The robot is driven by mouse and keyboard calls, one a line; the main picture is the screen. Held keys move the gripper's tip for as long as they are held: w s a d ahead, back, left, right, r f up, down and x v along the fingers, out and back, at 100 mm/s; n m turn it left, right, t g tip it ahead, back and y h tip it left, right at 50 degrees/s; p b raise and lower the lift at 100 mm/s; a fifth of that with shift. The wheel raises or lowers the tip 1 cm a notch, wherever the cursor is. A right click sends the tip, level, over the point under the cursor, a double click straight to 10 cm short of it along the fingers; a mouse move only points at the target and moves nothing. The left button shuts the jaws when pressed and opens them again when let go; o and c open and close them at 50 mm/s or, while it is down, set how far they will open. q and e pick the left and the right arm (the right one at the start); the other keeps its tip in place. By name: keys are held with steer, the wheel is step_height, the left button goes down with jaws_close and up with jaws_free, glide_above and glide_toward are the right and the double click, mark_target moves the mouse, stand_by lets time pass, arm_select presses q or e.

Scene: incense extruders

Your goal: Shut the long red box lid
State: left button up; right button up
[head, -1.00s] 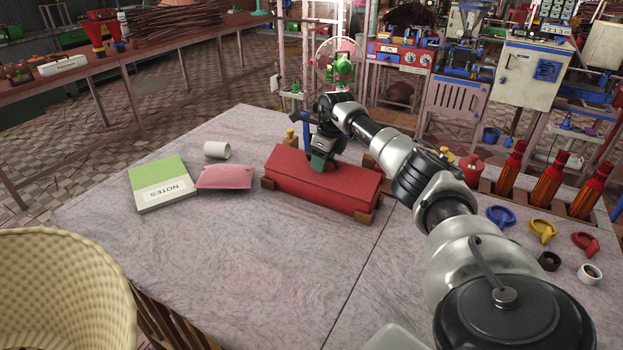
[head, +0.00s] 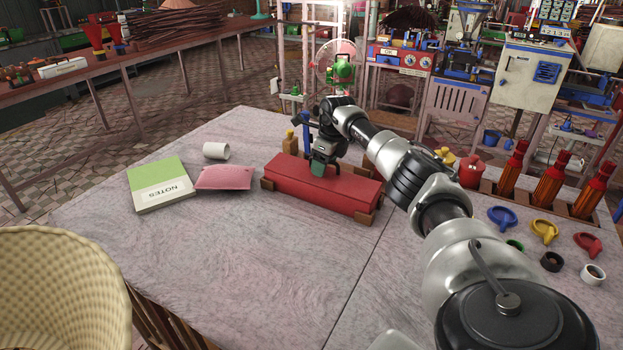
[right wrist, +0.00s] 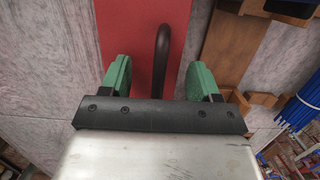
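The long red box (head: 330,197) lies on the table between brown wooden end blocks, below the middle of the head view. Its red lid (head: 350,189) lies low and looks flat on the box; I see no clear gap. My right gripper (head: 318,169) is over the lid's left-middle part, pointing down. In the right wrist view the gripper's green fingers (right wrist: 160,82) stand apart, with the red lid (right wrist: 118,35) and a dark curved handle (right wrist: 161,50) beyond, between them. Contact with the lid cannot be told. My left gripper is not in view.
A pink pouch (head: 224,178), a green and white notes book (head: 160,184) and a white cup (head: 216,151) lie left of the box. Red bottles (head: 513,172) in a rack and colored rings stand at the right. The table front is clear.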

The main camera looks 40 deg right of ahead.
steer(key=shift+o, duration=0.7)
steer(key=shift+r, duration=0.1)
step_height(320, 180, up, 7)
steer(key=p, duration=0.6)
